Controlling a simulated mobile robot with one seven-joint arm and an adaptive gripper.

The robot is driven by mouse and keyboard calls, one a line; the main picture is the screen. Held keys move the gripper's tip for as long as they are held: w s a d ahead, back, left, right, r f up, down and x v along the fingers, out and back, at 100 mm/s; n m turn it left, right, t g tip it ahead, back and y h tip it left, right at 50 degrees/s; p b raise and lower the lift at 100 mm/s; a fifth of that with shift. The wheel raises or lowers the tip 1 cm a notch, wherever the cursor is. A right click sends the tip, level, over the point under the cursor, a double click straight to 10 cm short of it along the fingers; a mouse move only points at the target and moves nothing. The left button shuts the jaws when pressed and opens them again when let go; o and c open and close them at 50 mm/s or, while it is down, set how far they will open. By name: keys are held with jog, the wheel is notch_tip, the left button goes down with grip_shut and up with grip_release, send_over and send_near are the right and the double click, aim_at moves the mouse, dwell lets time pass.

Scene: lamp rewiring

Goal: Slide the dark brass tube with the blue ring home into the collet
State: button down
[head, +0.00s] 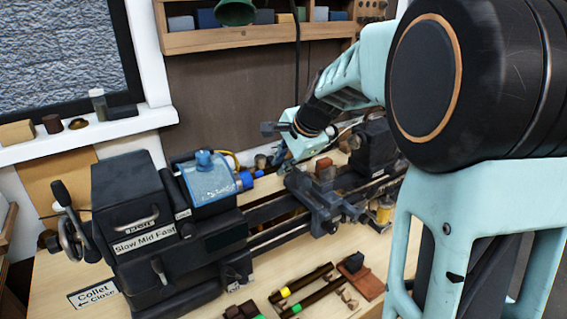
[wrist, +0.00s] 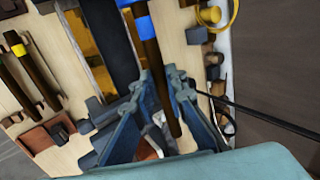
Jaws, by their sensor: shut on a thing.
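The dark brass tube (wrist: 155,65) with the blue ring (wrist: 145,28) lies between the fingers of my gripper (wrist: 160,78) in the wrist view. My gripper is shut on it, behind the ring. In the head view my gripper (head: 284,160) is above the lathe bed, to the right of the headstock (head: 130,195). The blue ring (head: 245,180) shows just right of the blue guard (head: 210,182), with the tube pointing left toward it. The collet is hidden by the guard, so I cannot tell how far the tube's end is in.
A carriage with a tool post (head: 322,185) stands on the bed right of and below my gripper. Tubes with yellow and green rings (head: 300,285) lie on the bench in front. A "Collet Close" label (head: 93,293) is at lower left. A black cord (wrist: 265,117) hangs near my gripper.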

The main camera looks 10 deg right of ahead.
jog(key=shift+s+a, duration=0.25)
jog(key=shift+a, duration=0.35)
jog(key=c, duration=1.8)
grip_release()
jog(key=shift+c, duration=0.2)
